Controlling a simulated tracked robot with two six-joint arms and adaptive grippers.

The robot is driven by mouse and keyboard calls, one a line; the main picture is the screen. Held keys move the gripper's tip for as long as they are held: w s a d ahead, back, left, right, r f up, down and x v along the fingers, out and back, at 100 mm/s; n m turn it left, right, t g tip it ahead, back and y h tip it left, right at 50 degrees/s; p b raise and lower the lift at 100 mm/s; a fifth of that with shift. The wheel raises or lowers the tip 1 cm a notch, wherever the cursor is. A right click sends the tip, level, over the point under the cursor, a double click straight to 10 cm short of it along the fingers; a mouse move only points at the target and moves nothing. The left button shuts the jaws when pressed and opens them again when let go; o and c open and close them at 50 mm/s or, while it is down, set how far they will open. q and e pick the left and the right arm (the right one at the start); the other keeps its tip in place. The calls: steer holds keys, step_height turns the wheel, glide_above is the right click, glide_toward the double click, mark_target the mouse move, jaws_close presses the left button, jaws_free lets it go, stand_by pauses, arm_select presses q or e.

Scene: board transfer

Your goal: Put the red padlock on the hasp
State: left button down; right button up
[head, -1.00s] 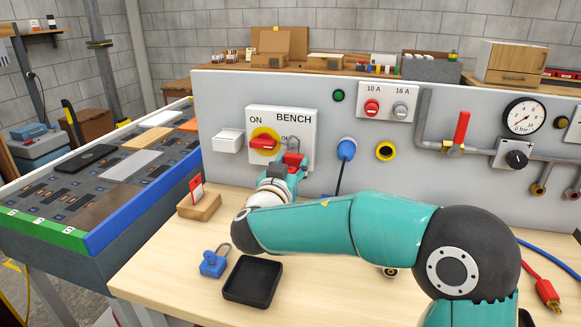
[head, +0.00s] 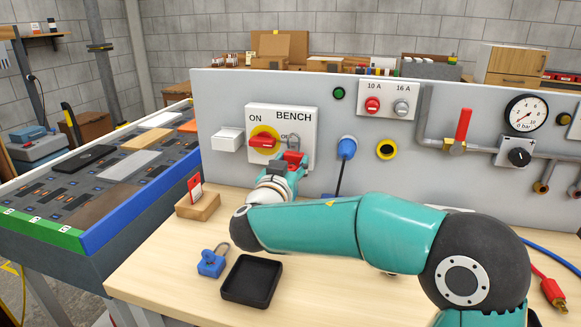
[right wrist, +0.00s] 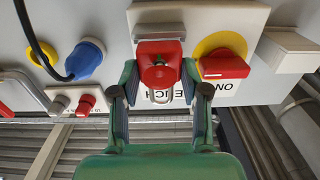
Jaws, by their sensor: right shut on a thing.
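My right gripper (head: 283,170) is shut on the red padlock (head: 294,158) in front of the BENCH switch panel (head: 306,125). The padlock's grey shackle (head: 293,142) points up, just right of the red switch handle (head: 264,142) on its yellow disc. In the right wrist view, which is upside down, the padlock (right wrist: 158,68) sits between the two fingers and its shackle (right wrist: 160,96) shows below the body. I cannot make out the hasp clearly, nor whether the shackle touches it. My left gripper is not in view.
A blue padlock (head: 211,263) lies on the bench beside an empty black tray (head: 252,280). A wooden block (head: 198,206) holds a red and white card. A white box (head: 227,139) and a blue plug (head: 346,149) flank the panel. My right arm spans the bench front.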

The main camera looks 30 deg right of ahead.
steer(key=shift+b+x, duration=0.95)
steer(key=shift+x, duration=0.2)
steer(key=o, duration=1.2)
steer(key=shift+o, duration=0.2)
steer(key=v, duration=1.2)
